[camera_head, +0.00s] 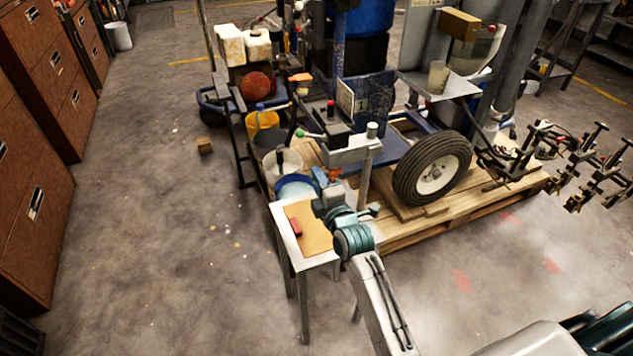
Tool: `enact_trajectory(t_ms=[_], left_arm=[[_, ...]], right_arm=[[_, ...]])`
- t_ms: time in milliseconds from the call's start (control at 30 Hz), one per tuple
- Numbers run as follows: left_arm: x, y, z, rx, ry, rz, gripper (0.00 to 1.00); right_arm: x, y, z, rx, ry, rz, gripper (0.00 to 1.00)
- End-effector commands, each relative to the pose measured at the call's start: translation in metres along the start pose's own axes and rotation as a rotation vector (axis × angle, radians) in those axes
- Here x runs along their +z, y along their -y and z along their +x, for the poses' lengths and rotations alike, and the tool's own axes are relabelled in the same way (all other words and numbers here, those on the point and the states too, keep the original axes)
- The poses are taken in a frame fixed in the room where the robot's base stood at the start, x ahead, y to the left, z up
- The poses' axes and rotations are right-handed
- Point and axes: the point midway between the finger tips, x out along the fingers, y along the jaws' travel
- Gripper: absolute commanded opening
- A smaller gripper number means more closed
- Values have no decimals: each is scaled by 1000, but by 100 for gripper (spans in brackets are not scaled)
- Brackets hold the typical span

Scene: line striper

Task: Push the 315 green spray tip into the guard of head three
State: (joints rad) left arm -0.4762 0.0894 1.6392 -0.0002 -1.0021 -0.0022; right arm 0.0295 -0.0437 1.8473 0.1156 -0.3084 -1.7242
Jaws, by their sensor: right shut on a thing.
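My right gripper (322,184) reaches in over a small metal side table (328,260). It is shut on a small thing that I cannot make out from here. An orange part (333,173) shows right beside the fingers; I cannot tell whether it is held. I cannot pick out the 315 green spray tip. Several dark clamp-like heads (586,152) stand in a row at the far right, well away from the gripper. Which is head three, and its guard, I cannot tell. My left gripper is not in view.
A tan board (309,232) with a red block (295,227) lies on the side table. Behind are a white bucket (296,160), a yellow container (262,122) and the wheeled machine with its tyre (432,168) on a wooden pallet (470,218). Floor at left is mostly clear.

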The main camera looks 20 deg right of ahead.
Motion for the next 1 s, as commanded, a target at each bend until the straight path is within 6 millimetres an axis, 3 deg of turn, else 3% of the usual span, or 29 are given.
enact_trajectory(t_ms=[633, 667, 767, 1000], left_arm=[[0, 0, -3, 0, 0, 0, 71], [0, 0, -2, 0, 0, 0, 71], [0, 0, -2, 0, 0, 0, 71], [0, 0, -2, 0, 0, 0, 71]], right_arm=[[17, 0, 0, 0, 0, -2, 8], [16, 0, 0, 0, 0, -1, 36], [16, 0, 0, 0, 0, -1, 55], [16, -1, 0, 1, 0, -1, 55]])
